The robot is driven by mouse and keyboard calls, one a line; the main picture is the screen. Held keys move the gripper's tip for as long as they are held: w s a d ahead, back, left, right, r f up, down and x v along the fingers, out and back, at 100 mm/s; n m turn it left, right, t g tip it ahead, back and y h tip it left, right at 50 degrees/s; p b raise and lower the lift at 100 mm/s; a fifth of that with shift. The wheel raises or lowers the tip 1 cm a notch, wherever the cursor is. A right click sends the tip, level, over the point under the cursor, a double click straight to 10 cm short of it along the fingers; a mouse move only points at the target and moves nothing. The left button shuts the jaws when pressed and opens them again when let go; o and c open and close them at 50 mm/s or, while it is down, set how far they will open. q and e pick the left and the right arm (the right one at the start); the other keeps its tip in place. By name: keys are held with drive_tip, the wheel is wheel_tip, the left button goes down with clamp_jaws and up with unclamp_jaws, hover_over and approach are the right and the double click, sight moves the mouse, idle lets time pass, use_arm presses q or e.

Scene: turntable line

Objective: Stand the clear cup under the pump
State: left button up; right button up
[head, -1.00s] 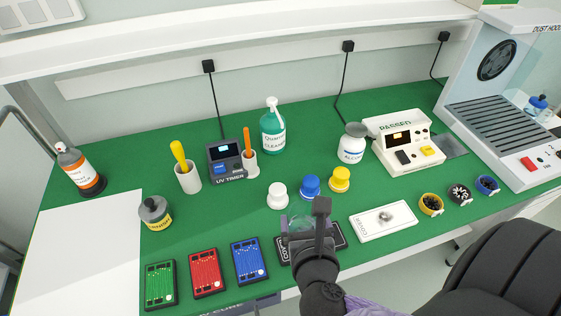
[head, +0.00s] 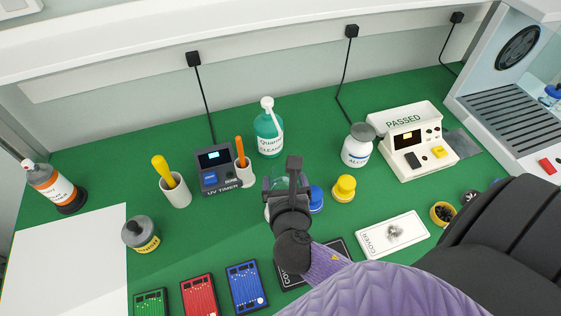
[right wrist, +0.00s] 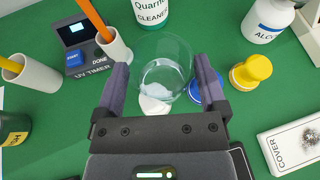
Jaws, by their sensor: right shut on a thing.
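The clear cup (right wrist: 168,55) is between the fingers of my right gripper (right wrist: 162,85), which is shut on it. In the head view the right gripper (head: 292,180) hides most of the cup, and only a faint clear edge (head: 273,183) shows at its left. The pump is the white top (head: 267,104) of the green cleaner bottle (head: 269,136), which stands upright behind the gripper. The cup is apart from the bottle, on its near side. The bottle also shows at the top of the right wrist view (right wrist: 152,14). My left gripper is not in view.
A white-capped thing (right wrist: 153,106), a blue one (head: 316,200) and a yellow one (head: 343,189) stand near the cup. The UV timer (head: 218,172) and a white holder with an orange handle (head: 245,172) are left of the bottle. The alcohol bottle (head: 357,146) is right; green bench between is clear.

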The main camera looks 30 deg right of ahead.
drive_tip(key=w+d+b, duration=0.1)
drive_tip(key=w+d, duration=0.4)
drive_tip(key=w, duration=0.4)
drive_tip(key=f+b, duration=0.1)
drive_tip(key=f, duration=0.1)
drive_tip(key=f+b, duration=0.2)
drive_tip(key=f, duration=0.1)
drive_tip(key=f+b, duration=0.1)
drive_tip(key=f, duration=0.1)
drive_tip(key=shift+s+a+f, duration=0.1)
drive_tip(key=shift+a+f, duration=0.1)
drive_tip(key=shift+a, duration=0.05)
drive_tip(key=shift+r, duration=0.2)
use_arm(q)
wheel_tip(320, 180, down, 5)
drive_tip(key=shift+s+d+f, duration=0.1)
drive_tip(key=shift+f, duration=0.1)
use_arm(e)
drive_tip(key=shift+f, duration=0.15)
drive_tip(key=o, duration=1)
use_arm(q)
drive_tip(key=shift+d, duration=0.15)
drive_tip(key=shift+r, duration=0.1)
